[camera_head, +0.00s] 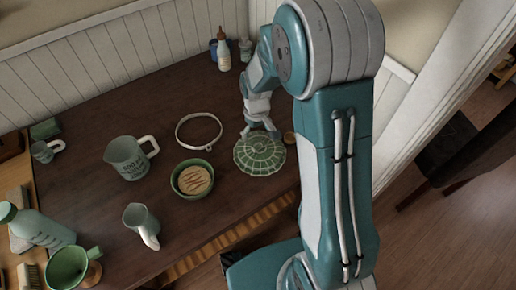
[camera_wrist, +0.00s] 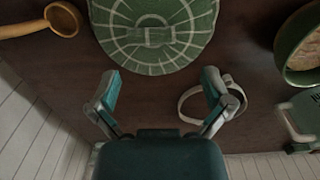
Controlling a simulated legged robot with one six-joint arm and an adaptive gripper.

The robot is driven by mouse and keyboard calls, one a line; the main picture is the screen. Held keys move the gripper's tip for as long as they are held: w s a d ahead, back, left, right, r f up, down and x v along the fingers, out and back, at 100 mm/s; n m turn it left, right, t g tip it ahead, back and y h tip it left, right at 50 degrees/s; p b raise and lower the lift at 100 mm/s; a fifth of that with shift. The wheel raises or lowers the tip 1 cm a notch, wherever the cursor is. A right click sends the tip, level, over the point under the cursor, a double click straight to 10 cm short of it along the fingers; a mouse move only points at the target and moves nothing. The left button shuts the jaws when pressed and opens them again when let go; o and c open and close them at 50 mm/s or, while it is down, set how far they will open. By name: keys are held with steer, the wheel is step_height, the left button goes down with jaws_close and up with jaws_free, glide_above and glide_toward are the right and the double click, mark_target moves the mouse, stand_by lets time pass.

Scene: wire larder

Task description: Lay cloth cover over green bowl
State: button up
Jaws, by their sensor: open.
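The cloth cover (camera_head: 259,154) is round, green and marked with pale lines. It lies spread on the dark table, and in the wrist view it fills the top middle (camera_wrist: 155,30). The green bowl (camera_head: 177,187) stands to its left with a round, tan, striped content showing inside. Part of the bowl also shows at the right edge of the wrist view (camera_wrist: 290,52). My gripper (camera_wrist: 162,80) is open and empty. Its fingertips are apart, close to the near edge of the cover in the wrist view. In the head view my gripper (camera_head: 262,128) is at the cover's far edge.
A pale ring-shaped band (camera_head: 180,137) lies left of my gripper. A lettered jug (camera_head: 126,158) and a smaller jug (camera_head: 139,217) stand farther left. Bottles (camera_head: 223,50) stand by the back wall. A wooden ladle (camera_wrist: 62,18) lies beside the cover. The table between is bare.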

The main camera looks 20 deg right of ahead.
mark_target(260, 144)
steer(key=shift+f, duration=0.5)
steer(key=f, duration=0.1)
steer(key=d+f, duration=0.1)
steer(key=f, duration=0.3)
steer(key=shift+d, duration=0.3)
steer(key=shift+a+f, duration=0.15)
steer(key=shift+f, duration=0.1)
steer(key=shift+a, duration=0.25)
steer(key=shift+c, duration=1.3)
steer(key=shift+d, duration=0.2)
steer(key=c, duration=0.7)
